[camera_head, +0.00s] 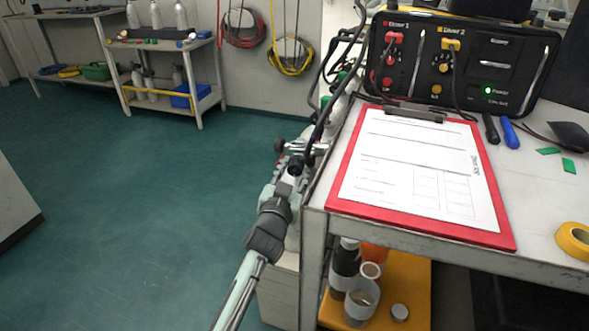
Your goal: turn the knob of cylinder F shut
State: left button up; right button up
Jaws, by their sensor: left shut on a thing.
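My left arm comes up from the bottom of the head view, and my left gripper (295,169) is at the valves beside the left end of the bench. It is shut on what looks like a dark valve knob. The fingers and arm hide most of that knob. A metal valve (308,148) with a dark round knob (280,146) at its left end shows just above the fingertips. Cylinders with green parts (343,82) stand behind, partly hidden by black hoses. I cannot read any letter F on them. My right gripper is not in view.
A yellow shelf (415,290) below holds jars. Black hoses (330,95) hang near the valves. Green floor (130,210) is clear at left.

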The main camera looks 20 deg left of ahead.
pick_arm(q)
jog(key=shift+c, duration=1.2)
jog(key=shift+m, duration=0.3)
